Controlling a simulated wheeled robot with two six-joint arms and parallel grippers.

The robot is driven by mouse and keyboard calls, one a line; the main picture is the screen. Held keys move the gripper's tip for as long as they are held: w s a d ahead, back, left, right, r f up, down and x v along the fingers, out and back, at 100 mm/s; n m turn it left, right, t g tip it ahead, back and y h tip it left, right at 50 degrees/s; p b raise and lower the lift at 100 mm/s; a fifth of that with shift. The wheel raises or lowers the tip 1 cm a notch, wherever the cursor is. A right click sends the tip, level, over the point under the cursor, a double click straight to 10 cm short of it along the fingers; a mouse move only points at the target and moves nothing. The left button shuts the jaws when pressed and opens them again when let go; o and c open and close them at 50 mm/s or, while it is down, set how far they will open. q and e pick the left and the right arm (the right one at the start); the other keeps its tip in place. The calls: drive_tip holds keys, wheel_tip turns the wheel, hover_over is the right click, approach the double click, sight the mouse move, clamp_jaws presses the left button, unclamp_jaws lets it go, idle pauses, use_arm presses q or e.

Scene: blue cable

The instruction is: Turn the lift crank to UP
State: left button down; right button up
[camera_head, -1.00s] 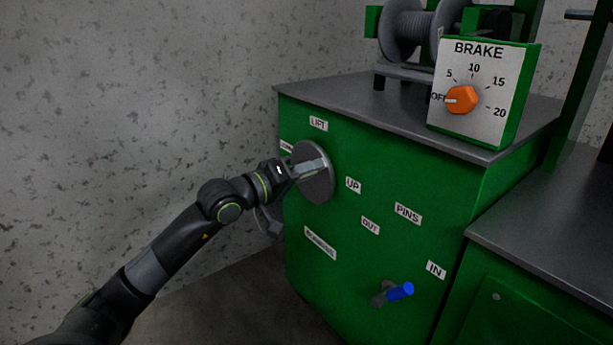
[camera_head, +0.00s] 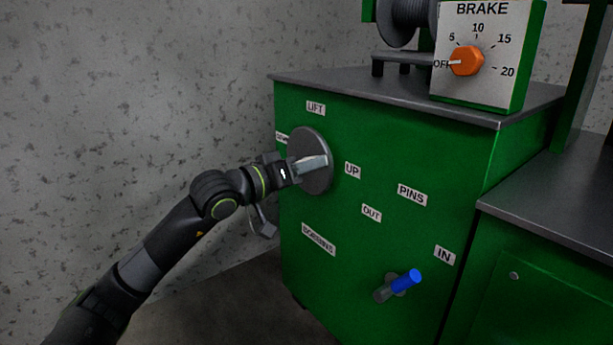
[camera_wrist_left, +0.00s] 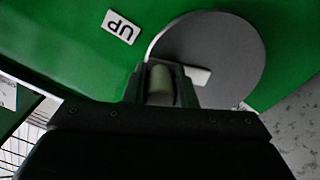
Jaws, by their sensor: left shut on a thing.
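The lift crank's round grey disc (camera_head: 318,145) is on the green cabinet's front, below the LIFT label (camera_head: 315,108). The UP label (camera_head: 352,170) is right of the disc, and a partly hidden label (camera_head: 281,137) is on its left. My left gripper (camera_head: 308,166) is in front of the disc, shut on the crank handle. In the left wrist view the pale rounded handle (camera_wrist_left: 160,82) sits between the fingers, with the disc (camera_wrist_left: 225,40) behind and the UP label (camera_wrist_left: 121,27) upside down. The fingers largely hide the handle in the head view. My right gripper is not in view.
A blue-handled crank (camera_head: 405,281) juts out lower right, near the PINS (camera_head: 412,195), OUT and IN labels. The brake box (camera_head: 485,85) with an orange knob (camera_head: 466,61) stands on the cabinet top. A speckled wall (camera_head: 130,90) is on the left.

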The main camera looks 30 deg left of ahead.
use_arm(q)
drive_tip(key=f+m+b, duration=0.1)
drive_tip(key=m+b, duration=0.1)
drive_tip(key=b, duration=0.1)
drive_tip(key=shift+d+f, duration=0.15)
drive_tip(key=shift+f, duration=0.25)
drive_tip(key=shift+f+m+b, duration=0.25)
drive_tip(key=shift+m+b, duration=0.85)
drive_tip(key=shift+b, duration=0.1)
drive_tip(key=c, duration=1.2)
unclamp_jaws()
drive_tip(key=shift+s, duration=0.1)
